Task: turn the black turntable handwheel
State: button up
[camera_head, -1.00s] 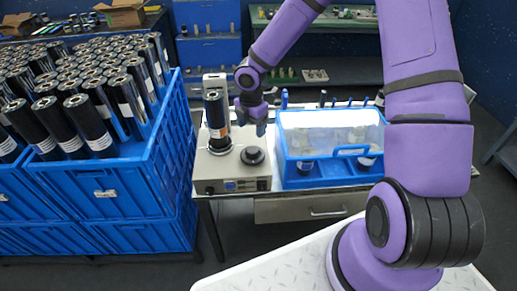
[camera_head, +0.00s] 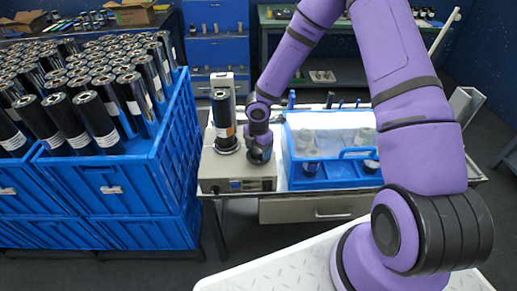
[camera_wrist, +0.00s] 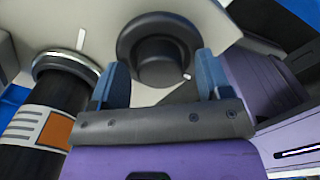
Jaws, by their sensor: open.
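The black turntable handwheel (camera_wrist: 158,50) lies on top of the light grey wrapper machine (camera_head: 243,171). In the wrist view it is a round black disc with a raised hub and a small white mark on its rim. My gripper (camera_wrist: 162,75) is open, with its two blue fingers pointing toward the wheel, one on each side of its near part. I cannot tell whether the fingers touch it. In the head view my gripper (camera_head: 259,155) hides most of the wheel. A black roll with an orange and white label (camera_head: 223,119) stands upright on the turntable just left of it.
A blue bin with a clear lid (camera_head: 333,150) stands close on the right of the machine. Blue crates full of black rolls (camera_head: 120,174) stand on the left. A white post (camera_head: 222,80) rises behind the roll.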

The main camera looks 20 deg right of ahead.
jog(key=c, duration=0.9)
jog(key=m, duration=0.4)
jog(key=shift+m, duration=0.3)
jog(key=m, duration=0.5)
jog(key=shift+m, duration=0.4)
jog(key=o, duration=0.9)
